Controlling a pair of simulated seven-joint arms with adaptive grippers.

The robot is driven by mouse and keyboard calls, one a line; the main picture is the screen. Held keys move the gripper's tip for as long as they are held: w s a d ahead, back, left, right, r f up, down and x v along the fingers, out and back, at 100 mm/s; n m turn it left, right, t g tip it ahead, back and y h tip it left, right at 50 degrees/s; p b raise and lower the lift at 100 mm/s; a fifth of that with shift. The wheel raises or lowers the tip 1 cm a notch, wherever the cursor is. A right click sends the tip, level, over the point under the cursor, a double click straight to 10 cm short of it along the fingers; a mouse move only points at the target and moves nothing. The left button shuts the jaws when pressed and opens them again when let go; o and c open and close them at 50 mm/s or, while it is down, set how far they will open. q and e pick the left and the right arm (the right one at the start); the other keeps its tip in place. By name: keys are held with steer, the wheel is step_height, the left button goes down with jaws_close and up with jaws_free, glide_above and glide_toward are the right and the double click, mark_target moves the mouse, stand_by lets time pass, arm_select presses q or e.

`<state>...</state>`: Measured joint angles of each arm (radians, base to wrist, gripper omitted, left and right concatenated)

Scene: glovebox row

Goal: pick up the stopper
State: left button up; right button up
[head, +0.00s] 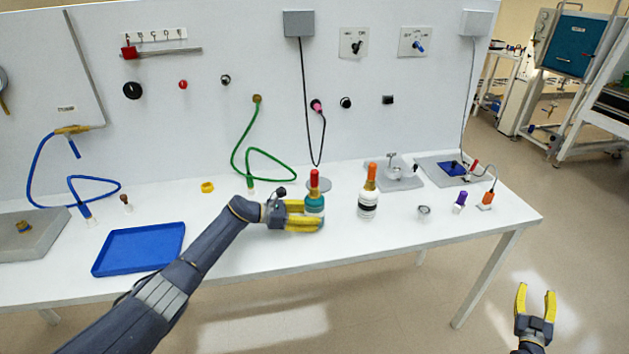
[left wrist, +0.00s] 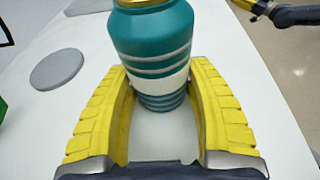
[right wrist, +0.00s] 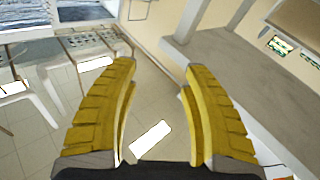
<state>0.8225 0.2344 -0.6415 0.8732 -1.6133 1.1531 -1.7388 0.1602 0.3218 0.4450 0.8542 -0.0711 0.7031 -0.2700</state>
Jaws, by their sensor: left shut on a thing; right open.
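My left gripper (head: 318,215) is shut around the teal bottle (head: 314,205), which has a red tip (head: 314,178) and stands upright on the bench. The left wrist view shows the teal bottle (left wrist: 152,40) between the yellow fingers, its top cut off by the frame. A small brown stopper-like piece (head: 126,199) stands on the bench right of the blue hose end, far left of my left gripper; I cannot tell for sure that it is the stopper. My right gripper (head: 536,297) is open and empty, off the bench at the lower right; the right wrist view shows its fingers apart (right wrist: 160,85).
A blue tray (head: 138,250) lies at the front left, with a yellow ring (head: 207,187) behind it. A white bottle with an orange tip (head: 368,202) stands right of the teal one. A small metal cup (head: 424,210) and purple-topped vial (head: 460,202) stand further right.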

steer(key=s+d+r+m+g+h, duration=0.1)
steer(key=d+r+m+h, duration=0.4)
steer(key=r, duration=0.9)
steer(key=s+d+r+m+h, duration=0.15)
steer(key=d+r+h, duration=0.5)
steer(key=r, duration=0.75)
steer(key=w+r, duration=0.5)
steer(key=w, duration=0.2)
steer(key=w+a+n+t+y, duration=0.1)
steer(key=w+a+n+y, duration=0.45)
steer(key=w+a, duration=0.45)
steer(key=w+a+n+t+y, duration=0.1)
steer(key=w+a+n+y, duration=0.55)
steer(key=w, duration=0.55)
steer(key=w+a+n+g+y, duration=0.1)
steer(key=w+a+n+y, duration=0.35)
steer(key=a, duration=0.65)
steer(key=w+a+n+g+y, duration=0.1)
steer(key=w+a+n+y, duration=0.3)
steer(key=a, duration=0.8)
step_height(320, 180, up, 5)
steer(key=n+g+y, duration=0.1)
steer(key=n+g, duration=1.1)
steer(key=n, duration=1.4)
glide_above(314, 178)
steer(key=s, duration=0.1)
steer(key=shift+s+x, duration=0.1)
steer(key=shift+x, duration=2.55)
steer(key=shift+s+x, duration=0.15)
steer(key=shift+x, duration=2.5)
